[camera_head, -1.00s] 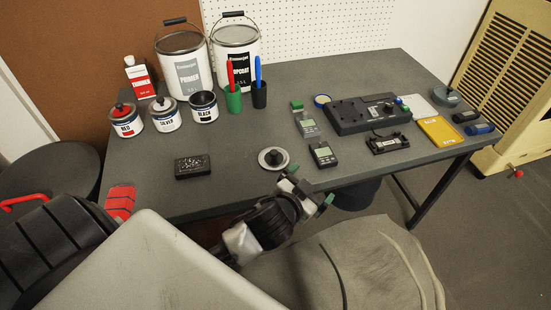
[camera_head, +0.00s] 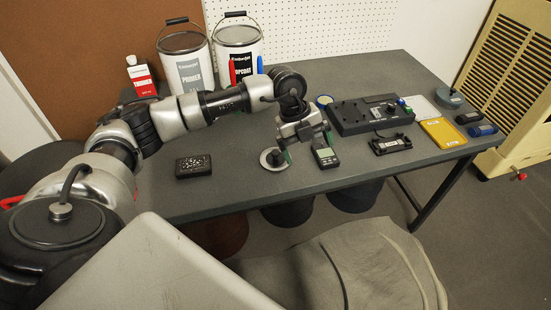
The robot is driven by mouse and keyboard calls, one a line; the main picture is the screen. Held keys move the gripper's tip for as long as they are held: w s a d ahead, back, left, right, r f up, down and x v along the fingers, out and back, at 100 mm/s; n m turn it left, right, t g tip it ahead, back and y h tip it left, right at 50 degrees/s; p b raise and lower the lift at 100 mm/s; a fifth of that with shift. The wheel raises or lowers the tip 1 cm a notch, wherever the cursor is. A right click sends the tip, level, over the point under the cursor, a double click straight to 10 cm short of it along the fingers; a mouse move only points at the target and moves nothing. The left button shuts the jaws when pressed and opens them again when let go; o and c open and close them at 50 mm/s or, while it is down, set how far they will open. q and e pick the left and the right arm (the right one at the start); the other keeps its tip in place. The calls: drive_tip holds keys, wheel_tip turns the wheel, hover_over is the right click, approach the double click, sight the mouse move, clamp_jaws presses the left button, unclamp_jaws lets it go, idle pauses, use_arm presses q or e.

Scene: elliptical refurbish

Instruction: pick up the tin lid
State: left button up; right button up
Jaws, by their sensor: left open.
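The tin lid (camera_head: 267,162) is a round grey disc with a dark knob. It lies flat on the dark grey table near the front edge, left of a small grey meter. My left gripper (camera_head: 304,148) is open, reaching down from above at the lid's right side. One green-tipped finger overlaps the lid's right part in the picture; I cannot tell whether it touches. The other finger is over the meter's side. The lid is not held. My right gripper is out of view.
The grey meter (camera_head: 326,158) stands close right of the lid. A black box (camera_head: 193,166) lies to the left. A dark device (camera_head: 371,114) and a yellow case (camera_head: 443,132) are farther right. Two large paint cans, including the primer can (camera_head: 186,64), stand behind my arm.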

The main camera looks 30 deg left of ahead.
use_arm(q)
drive_tip(key=a+y, duration=0.1)
drive_tip(key=a, duration=0.2)
drive_tip(key=a+r+n+y, duration=0.1)
drive_tip(key=a, duration=0.2)
drive_tip(key=a+r+n+y, duration=0.1)
drive_tip(key=a+y, duration=0.1)
drive_tip(key=a, duration=0.1)
drive_tip(key=shift+w+a+g, duration=0.1)
drive_tip(key=shift+w+g, duration=0.05)
drive_tip(key=shift+g, duration=0.15)
hover_over(275, 151)
wheel_tip(275, 151, down, 4)
drive_tip(key=shift+a+f, duration=0.1)
drive_tip(key=shift+f, duration=3.15)
drive_tip(key=c, duration=0.6)
